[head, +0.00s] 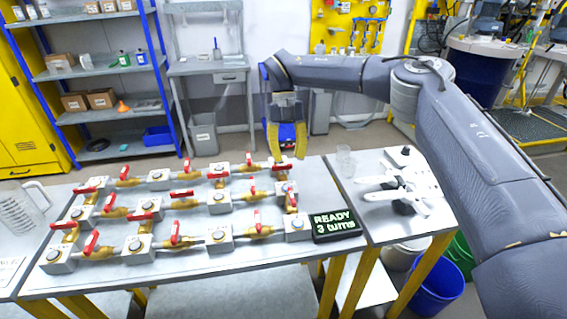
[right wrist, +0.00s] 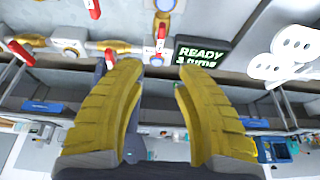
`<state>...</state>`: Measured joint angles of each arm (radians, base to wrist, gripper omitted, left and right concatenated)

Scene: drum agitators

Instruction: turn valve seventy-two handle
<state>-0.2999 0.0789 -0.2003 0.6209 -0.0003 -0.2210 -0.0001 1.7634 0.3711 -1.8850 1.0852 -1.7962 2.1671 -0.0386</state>
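Several brass valves with red handles, joined to grey blocks, stand in rows on the table. No number seventy-two is legible on any of them. My right gripper (head: 287,152) hangs fingers-down over the back right end of the rows, near a red-handled valve (head: 281,168). Its yellow fingers are apart with nothing between them. In the right wrist view my right gripper (right wrist: 160,66) also shows a gap between its fingertips, and a red handle (right wrist: 161,32) lies just beyond it. Another red-handled valve (head: 291,201) stands on the right side. My left gripper is not in view.
A black display (head: 336,225) reading "READY 3 turns" stands at the table's right end. White tools (head: 405,190) and clear cups (head: 345,160) are on the right-hand table. A clear jug (head: 20,207) stands at left. Blue shelving (head: 105,75) is behind.

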